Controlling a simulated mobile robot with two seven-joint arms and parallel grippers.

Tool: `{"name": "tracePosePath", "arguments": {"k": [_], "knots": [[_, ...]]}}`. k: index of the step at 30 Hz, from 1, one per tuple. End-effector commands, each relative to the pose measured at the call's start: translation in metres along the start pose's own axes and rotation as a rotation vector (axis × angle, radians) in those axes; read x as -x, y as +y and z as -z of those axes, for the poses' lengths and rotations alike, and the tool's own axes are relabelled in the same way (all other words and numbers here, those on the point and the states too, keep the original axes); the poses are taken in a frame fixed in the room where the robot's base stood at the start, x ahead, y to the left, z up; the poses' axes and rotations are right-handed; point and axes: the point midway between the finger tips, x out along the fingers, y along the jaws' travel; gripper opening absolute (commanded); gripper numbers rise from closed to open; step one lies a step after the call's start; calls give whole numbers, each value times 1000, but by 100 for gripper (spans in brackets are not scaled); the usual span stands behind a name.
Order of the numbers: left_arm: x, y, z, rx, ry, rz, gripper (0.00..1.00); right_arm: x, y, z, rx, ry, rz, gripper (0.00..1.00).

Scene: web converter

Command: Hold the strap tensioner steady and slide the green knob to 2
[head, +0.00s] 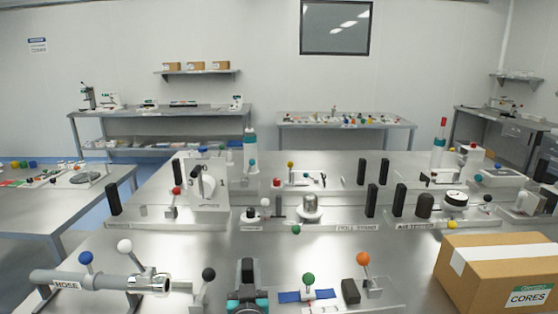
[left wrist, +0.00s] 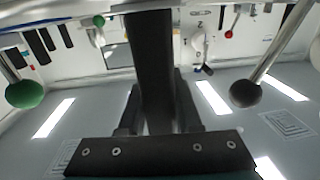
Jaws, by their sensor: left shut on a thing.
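The strap tensioner's green knob (head: 308,279) stands on a stem above a blue strap (head: 290,297) at the front of the bench. It also shows at the left edge of the left wrist view (left wrist: 24,94). A black upright block (head: 351,291) stands just right of the strap. My left gripper (head: 247,278) is left of the green knob and apart from it. In the left wrist view its fingers (left wrist: 157,100) are shut on a black bar-shaped handle (left wrist: 150,50). My right gripper is not in view.
A black-ball lever (head: 208,274) stands close left of my gripper. An orange knob (head: 363,259) is right of the black block. A hose fixture (head: 80,279) lies at front left, and a cardboard box (head: 500,270) at front right. Several fixtures fill the row behind.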

Motion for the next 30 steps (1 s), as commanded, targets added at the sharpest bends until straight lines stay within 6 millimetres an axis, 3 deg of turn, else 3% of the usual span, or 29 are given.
{"name": "tracePosePath", "arguments": {"k": [14,30], "knots": [[-1,1,3,10,5,0,0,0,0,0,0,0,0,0],[0,0,-8,6,-3,0,0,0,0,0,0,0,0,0]]}}
